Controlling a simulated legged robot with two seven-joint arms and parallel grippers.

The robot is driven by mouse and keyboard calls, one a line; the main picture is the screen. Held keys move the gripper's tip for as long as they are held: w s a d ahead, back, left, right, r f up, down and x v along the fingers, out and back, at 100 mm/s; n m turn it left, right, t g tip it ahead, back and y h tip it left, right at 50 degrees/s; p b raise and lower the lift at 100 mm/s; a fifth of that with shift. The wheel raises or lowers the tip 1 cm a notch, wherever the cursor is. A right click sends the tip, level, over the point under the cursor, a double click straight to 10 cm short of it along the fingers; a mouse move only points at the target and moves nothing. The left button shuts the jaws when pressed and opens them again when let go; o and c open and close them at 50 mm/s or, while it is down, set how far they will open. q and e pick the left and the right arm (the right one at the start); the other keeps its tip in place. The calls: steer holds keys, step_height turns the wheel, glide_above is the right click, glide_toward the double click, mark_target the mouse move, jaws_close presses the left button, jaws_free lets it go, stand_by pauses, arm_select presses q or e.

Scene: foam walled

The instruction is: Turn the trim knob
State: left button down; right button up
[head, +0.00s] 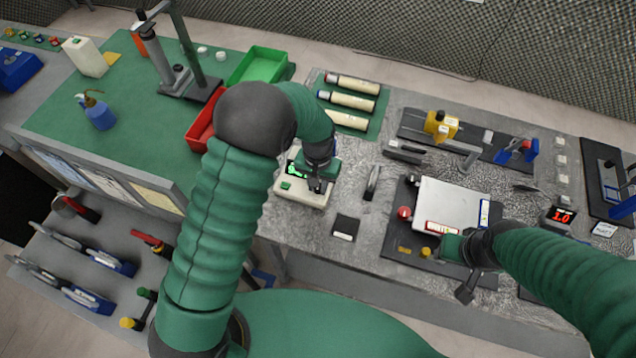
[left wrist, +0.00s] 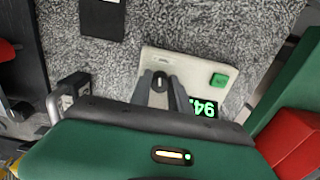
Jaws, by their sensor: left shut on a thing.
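The trim knob (left wrist: 160,78) is a small dark knob on a cream box (left wrist: 150,65) with a green button (left wrist: 219,80) and a lit green display (left wrist: 203,107) whose digits are partly covered. In the left wrist view, my left gripper (left wrist: 160,88) has its two fingers closed on the knob from either side. In the head view, the left gripper (head: 318,185) is over the right part of the cream box (head: 300,195), hiding the knob. My right gripper (head: 450,247) is by the front edge of a white panel; its fingers do not show clearly.
A black pad (head: 345,228) and an upright metal piece (head: 372,183) stand near the box. The white panel (head: 455,203) with a red knob (head: 404,213) is to the right. A red bin (head: 205,122) and a green bin (head: 262,65) lie behind my left arm.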

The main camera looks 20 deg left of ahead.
arm_select(q)
steer(key=n+p, duration=0.1)
steer(key=n, duration=0.4)
steer(key=shift+n, duration=0.3)
steer(key=n+p, duration=0.2)
steer(key=n, duration=0.2)
steer(key=shift+d+r, duration=0.1)
steer(key=n+p, duration=0.2)
steer(key=n, duration=0.3)
steer(key=shift+n, duration=0.4)
steer(key=shift+w+n+p, duration=0.15)
steer(key=shift+n+p, duration=0.45)
steer(key=shift+n, duration=1.4)
steer(key=c, duration=1.2)
jaws_free()
steer(key=shift+d, duration=0.1)
